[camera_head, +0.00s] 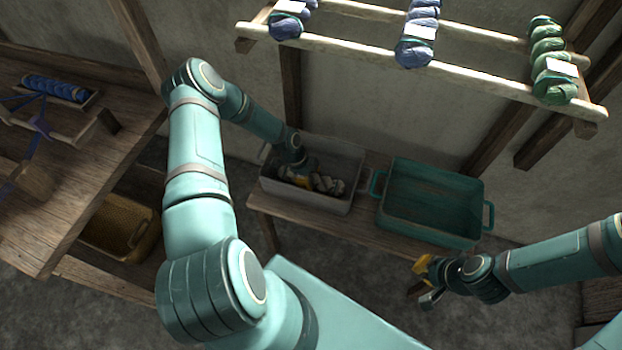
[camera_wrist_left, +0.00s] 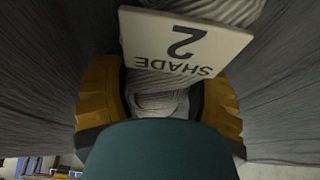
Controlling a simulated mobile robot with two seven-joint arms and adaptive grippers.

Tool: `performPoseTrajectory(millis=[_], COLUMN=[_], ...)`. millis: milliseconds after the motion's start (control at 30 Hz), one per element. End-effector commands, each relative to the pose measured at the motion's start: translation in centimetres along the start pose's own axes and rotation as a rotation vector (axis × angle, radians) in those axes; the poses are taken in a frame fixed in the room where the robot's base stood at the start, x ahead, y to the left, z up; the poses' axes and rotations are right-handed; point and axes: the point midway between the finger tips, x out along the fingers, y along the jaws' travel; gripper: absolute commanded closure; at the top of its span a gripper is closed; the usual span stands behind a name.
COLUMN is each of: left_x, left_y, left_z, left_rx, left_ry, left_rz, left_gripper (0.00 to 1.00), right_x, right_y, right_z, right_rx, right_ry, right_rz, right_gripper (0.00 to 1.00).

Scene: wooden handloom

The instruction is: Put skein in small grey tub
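The small grey tub (camera_head: 318,203) stands on the low wooden bench, left of a green tub. My left gripper (camera_head: 304,180) reaches down inside it. In the left wrist view, a pale grey skein (camera_wrist_left: 158,82) with a white "SHADE 2" tag (camera_wrist_left: 185,42) lies between the yellow fingers of my left gripper (camera_wrist_left: 160,100). The fingers sit close against both its sides, with the tub's grey walls around them. The skein also shows in the head view (camera_head: 326,184), partly hidden by the gripper. My right gripper (camera_head: 428,282) is empty and open, in front of the bench at right.
The green tub (camera_head: 432,238) is empty. Blue skeins (camera_head: 286,24) (camera_head: 415,50) and a green skein (camera_head: 550,75) hang on a wooden rack (camera_head: 460,76) above. A wooden table (camera_head: 50,215) with a blue skein tray (camera_head: 55,92) is at left, and a yellowish basket (camera_head: 118,225) sits below.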

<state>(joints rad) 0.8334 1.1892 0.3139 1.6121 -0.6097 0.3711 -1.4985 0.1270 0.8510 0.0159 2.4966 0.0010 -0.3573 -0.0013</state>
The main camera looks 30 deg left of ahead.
Motion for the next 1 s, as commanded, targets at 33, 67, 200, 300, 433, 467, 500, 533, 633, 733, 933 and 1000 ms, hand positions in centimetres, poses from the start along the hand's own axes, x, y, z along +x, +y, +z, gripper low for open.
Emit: performPoseTrajectory(millis=[33,67,200,300,433,467,500,533,633,733,933,1000], left_x=[0.0,0.0,0.0,0.0,-0.2,-0.4,-0.8,-1.2,-3.0,-5.2,-9.1,-10.2], left_y=[0.0,0.0,0.0,0.0,0.0,0.0,-0.1,-0.1,0.0,-0.1,-0.1,0.0], left_z=[0.0,0.0,0.0,0.0,-0.1,-0.2,-0.1,-0.1,-0.1,-0.1,-0.1,-0.1], left_rx=[0.000,0.000,0.000,0.000,0.000,0.000,0.000,0.000,0.000,0.001,-0.001,-0.001], left_ry=[0.000,0.000,0.000,0.000,0.000,0.000,0.000,-0.001,-0.002,-0.001,-0.001,-0.001], left_rz=[0.000,0.000,0.000,0.000,0.000,0.000,-0.001,-0.002,-0.001,-0.003,-0.002,-0.002], left_gripper=[0.16,0.07,0.07,0.07,0.07,0.07,0.07,0.07,0.07,0.07,0.07,0.07], right_x=[0.0,0.0,0.0,0.0,-0.2,-0.4,-0.5,-0.5,-0.9,-1.4,-2.1,-2.4], right_y=[0.0,0.0,0.0,0.0,-0.1,-0.1,-0.1,-0.2,-0.3,-0.5,-0.8,-0.9], right_z=[0.0,0.0,0.0,0.0,0.0,0.0,0.0,0.0,0.1,0.1,0.2,0.2], right_rx=[0.000,0.000,0.000,0.000,0.001,0.001,0.001,0.001,0.001,0.001,0.002,0.002], right_ry=[0.000,0.000,0.000,0.000,0.000,-0.001,-0.001,-0.002,-0.004,-0.006,-0.010,-0.011], right_rz=[0.000,0.000,0.000,0.000,0.000,0.000,0.000,0.000,0.000,0.000,0.000,0.000], right_gripper=[1.00,1.00,1.00,1.00,1.00,1.00,1.00,1.00,1.00,1.00,1.00,1.00])
